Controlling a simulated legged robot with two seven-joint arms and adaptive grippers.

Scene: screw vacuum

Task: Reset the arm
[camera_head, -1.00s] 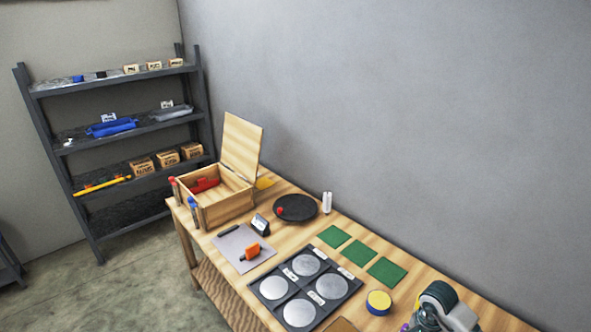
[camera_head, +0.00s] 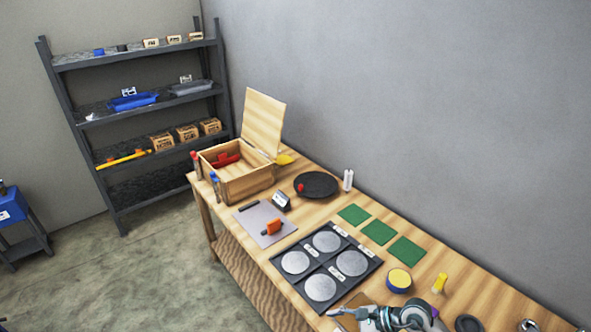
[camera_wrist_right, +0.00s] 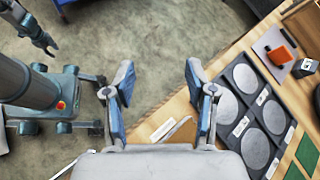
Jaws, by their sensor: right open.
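My right gripper (camera_wrist_right: 160,80) is open and empty in the right wrist view, its two fingers wide apart over the floor and the front edge of the wooden table (camera_wrist_right: 150,128). In the head view my right arm (camera_head: 405,317) shows at the bottom edge, in front of the dark tray (camera_head: 316,259); its fingers are only partly visible there.
The table holds the tray with round discs, several green squares (camera_head: 378,232), a yellow-topped round tin (camera_head: 399,279), a black plate (camera_head: 316,185), a grey mat (camera_head: 262,226) and an open wooden box (camera_head: 247,184). A shelf (camera_head: 112,128) stands behind. The floor in front is clear.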

